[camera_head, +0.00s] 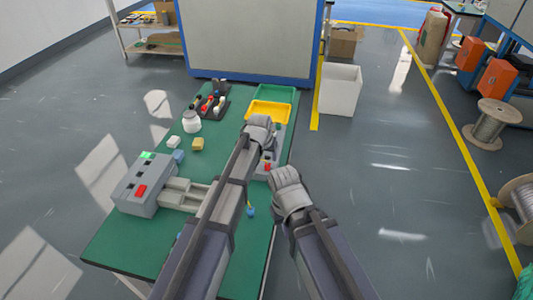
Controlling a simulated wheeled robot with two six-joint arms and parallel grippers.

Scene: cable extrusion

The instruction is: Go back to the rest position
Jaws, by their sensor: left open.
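My left arm reaches up over the green table (125,238), with its grey left gripper (260,124) above the table's right side, close to the yellow tray (267,112). The left gripper is open, and I see nothing held in it. My right gripper (287,182) is lower in the view, at the table's right edge. Its fingers are hidden by its own wrist, so I cannot tell if it is open or shut. A grey box with a red and a green button (146,184) stands on the table's left side.
A green tray (274,92), a white jar (191,122), a yellow block (198,144) and a dark rack with coloured tools (210,103) are on the table. A white bin (340,90) stands on the floor behind right. The floor right of the table is clear up to the cable spools (491,120).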

